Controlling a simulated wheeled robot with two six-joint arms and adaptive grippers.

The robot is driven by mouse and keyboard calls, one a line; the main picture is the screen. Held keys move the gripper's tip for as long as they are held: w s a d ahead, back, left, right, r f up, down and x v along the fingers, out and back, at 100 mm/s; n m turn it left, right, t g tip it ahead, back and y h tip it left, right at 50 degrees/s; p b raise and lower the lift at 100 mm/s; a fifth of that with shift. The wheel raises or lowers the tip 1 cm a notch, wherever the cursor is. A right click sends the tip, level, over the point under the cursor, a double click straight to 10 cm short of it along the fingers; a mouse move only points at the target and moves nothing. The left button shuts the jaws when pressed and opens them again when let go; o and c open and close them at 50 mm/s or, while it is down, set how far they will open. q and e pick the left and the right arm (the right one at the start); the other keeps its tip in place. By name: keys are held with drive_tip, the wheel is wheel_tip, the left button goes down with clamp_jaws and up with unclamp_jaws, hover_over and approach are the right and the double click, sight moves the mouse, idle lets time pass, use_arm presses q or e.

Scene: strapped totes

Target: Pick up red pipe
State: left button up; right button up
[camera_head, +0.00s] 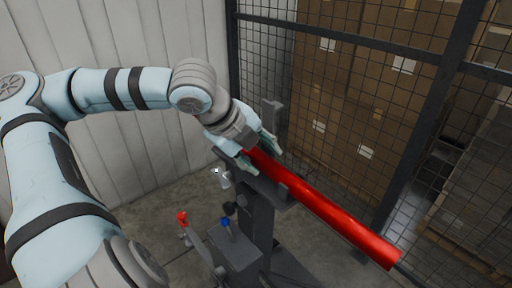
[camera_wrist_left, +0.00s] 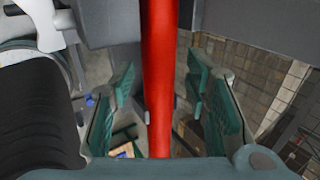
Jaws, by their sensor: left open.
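A long red pipe (camera_head: 330,210) lies on a dark grey stand (camera_head: 262,200) in the head view, slanting from the middle down to the right. My left gripper (camera_head: 258,155) is at the pipe's upper left end, with its fingers on either side of it. In the left wrist view the red pipe (camera_wrist_left: 158,80) runs top to bottom between the two green fingers of my left gripper (camera_wrist_left: 162,115). The fingers are open, with a gap on both sides of the pipe. My right gripper is not in view.
A black mesh fence (camera_head: 440,100) stands behind the pipe, with stacked brown boxes (camera_head: 350,100) beyond it. A ribbed pale wall (camera_head: 150,150) is at the back left. The stand carries a red-tipped lever (camera_head: 183,217) and a blue knob (camera_head: 226,221). Concrete floor shows around it.

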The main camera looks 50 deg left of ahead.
sight(267, 164)
use_arm(q)
drive_tip(key=x, duration=0.4)
drive_tip(key=shift+d, duration=0.2)
drive_tip(key=shift+s, duration=0.1)
drive_tip(key=shift+c, duration=0.6)
clamp_jaws()
